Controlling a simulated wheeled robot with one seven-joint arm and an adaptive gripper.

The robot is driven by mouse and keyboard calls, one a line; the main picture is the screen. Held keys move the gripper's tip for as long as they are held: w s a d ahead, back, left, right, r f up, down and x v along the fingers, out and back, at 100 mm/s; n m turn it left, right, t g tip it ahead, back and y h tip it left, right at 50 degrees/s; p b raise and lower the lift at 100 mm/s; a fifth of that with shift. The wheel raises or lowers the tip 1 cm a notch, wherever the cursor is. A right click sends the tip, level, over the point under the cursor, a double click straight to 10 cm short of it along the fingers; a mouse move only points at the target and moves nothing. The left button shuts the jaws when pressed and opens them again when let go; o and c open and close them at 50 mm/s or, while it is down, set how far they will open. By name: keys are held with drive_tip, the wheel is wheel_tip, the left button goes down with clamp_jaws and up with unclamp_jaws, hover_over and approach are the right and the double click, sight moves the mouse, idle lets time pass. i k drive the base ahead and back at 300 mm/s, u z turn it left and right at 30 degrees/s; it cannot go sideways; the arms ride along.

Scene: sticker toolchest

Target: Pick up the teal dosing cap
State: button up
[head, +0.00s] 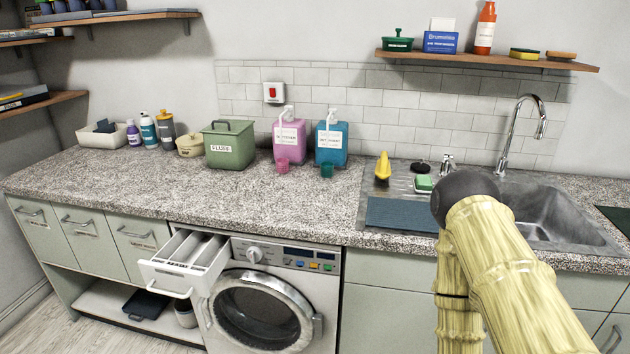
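The teal dosing cap (327,171) is a small cup on the speckled countertop (255,190), just in front of the blue detergent jug (331,142). A pink dosing cap (282,165) stands to its left, in front of the pink detergent jug (290,140). My arm rises at the right of the head view, over the front of the sink area and well to the right of the teal cap. My gripper does not show in this view.
A green box labelled FLUFF (228,148) stands left of the jugs. The detergent drawer (184,262) below is pulled out. The counter in front of the caps is clear.

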sight(326, 168)
drive_tip(key=k, duration=0.4)
drive_tip(key=u, duration=1.25)
drive_tip(key=i, duration=1.05)
drive_tip(key=z, duration=0.6)
